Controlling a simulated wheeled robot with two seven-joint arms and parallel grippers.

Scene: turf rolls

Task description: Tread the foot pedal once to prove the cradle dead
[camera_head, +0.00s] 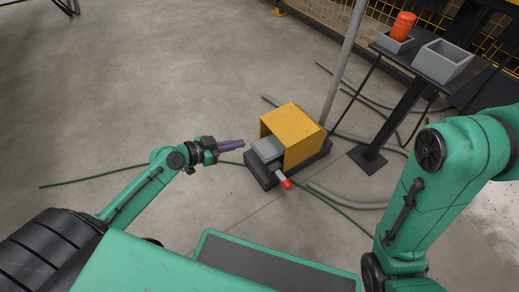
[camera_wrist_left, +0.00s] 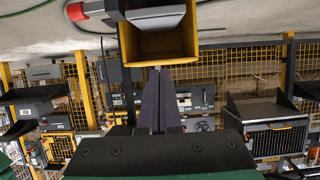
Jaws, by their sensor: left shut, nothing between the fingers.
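The foot pedal has a grey tread plate (camera_head: 267,149) under a yellow hood (camera_head: 299,128) on a dark base (camera_head: 262,176), standing on the floor. A short bar with a red end (camera_head: 286,184) sticks out at its near side. My left gripper (camera_head: 242,144) is shut and empty, with its purple fingers pointing at the tread from the left. A small gap shows between fingertips and tread. In the left wrist view, the shut fingers (camera_wrist_left: 158,72) point at the hood's opening, which appears upside down with the tread (camera_wrist_left: 156,16). My right gripper is out of view.
A dark stand (camera_head: 401,115) behind the pedal carries an orange cylinder (camera_head: 403,25) and a grey open box (camera_head: 442,61). A grey pole (camera_head: 344,62) rises behind the hood. Green cable (camera_head: 335,209) and grey hoses cross the floor.

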